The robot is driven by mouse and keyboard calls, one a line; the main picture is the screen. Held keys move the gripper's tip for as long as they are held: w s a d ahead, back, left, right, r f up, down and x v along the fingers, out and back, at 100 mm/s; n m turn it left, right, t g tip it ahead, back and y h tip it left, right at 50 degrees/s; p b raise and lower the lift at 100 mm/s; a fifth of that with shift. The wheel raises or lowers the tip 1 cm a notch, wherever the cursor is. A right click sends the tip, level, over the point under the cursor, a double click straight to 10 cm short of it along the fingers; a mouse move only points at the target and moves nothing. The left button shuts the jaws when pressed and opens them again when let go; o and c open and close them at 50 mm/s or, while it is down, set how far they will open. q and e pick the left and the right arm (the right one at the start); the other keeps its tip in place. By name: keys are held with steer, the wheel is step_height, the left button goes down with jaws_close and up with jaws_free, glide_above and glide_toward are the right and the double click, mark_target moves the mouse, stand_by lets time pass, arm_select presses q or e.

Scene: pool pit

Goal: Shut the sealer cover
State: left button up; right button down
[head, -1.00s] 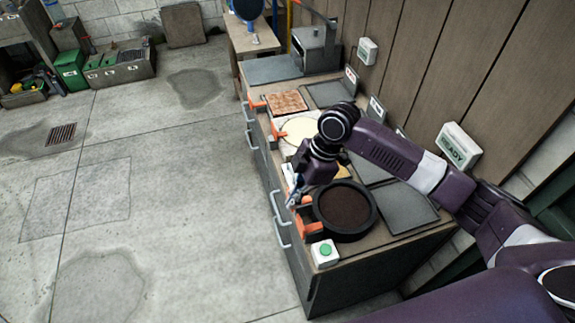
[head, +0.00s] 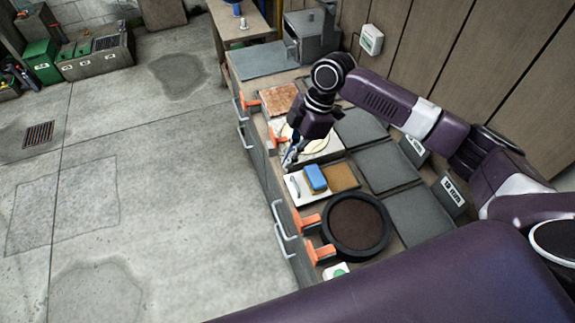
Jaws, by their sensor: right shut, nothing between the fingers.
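A bench (head: 262,160) carries a row of stations with orange handles. My right gripper (head: 289,164) is shut and empty, pointing down at the bench's front side, just above the white plate (head: 295,187) with the sponge. My left gripper is not in view.
Orange handles (head: 308,222) stick out along the bench's front edge, above drawer pulls (head: 279,240). The blue sponge (head: 315,178) lies beside a tan square. A grey metal box (head: 312,36) stands at the far end. The concrete floor at left is open.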

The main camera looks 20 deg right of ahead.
mark_target(294, 180)
steer(key=f+p, duration=0.1)
steer(key=f, duration=0.2)
steer(key=f+p, duration=0.1)
steer(key=f, duration=0.2)
steer(key=f+p, duration=0.2)
steer(key=f, duration=0.1)
steer(key=shift+s+a+f, duration=0.2)
steer(key=shift+s, duration=0.15)
steer(key=shift+d+f, duration=0.15)
steer(key=shift+d, duration=0.35)
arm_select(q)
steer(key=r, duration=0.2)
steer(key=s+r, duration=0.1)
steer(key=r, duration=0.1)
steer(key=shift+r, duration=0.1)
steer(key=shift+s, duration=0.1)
